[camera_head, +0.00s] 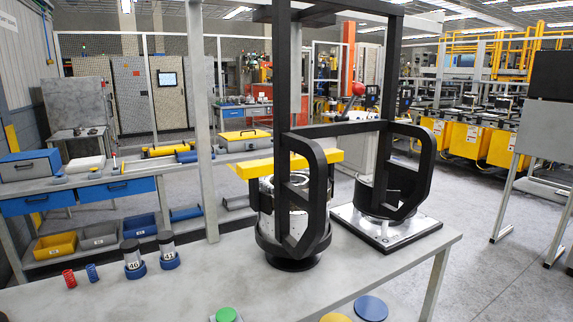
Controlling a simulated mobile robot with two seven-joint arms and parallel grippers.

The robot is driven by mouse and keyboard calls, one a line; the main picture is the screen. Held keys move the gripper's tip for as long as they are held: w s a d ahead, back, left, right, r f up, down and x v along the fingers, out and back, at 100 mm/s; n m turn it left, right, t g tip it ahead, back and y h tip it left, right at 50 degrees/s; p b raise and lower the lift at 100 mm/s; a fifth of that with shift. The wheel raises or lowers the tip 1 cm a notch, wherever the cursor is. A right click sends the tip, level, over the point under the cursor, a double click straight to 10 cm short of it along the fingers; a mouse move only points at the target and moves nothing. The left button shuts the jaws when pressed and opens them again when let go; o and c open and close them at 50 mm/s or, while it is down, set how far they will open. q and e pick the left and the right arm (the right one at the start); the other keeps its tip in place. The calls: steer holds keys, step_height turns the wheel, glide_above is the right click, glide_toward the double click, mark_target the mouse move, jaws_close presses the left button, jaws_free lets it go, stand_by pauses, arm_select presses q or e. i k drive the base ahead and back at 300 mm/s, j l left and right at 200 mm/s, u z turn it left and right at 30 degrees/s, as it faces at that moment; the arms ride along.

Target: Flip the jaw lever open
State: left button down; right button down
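A black hanging frame (283,75) with two looped handles comes down from above over the table in the middle of the view. Its left loop (318,215) stands in front of a dark and silver cylindrical unit (268,225). Its right loop (427,165) is beside a second cylinder (368,195) on a metal plate (391,237). Neither of my grippers shows.
The grey table (210,275) holds red (69,278) and blue (92,272) springs, two numbered cylinders (132,256) (167,247), and green (226,314) and blue (370,308) discs. A grey post (202,120) rises behind it. The table's front middle is mostly clear.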

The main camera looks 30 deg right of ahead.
mark_target(358, 88)
steer(key=z, duration=1.35)
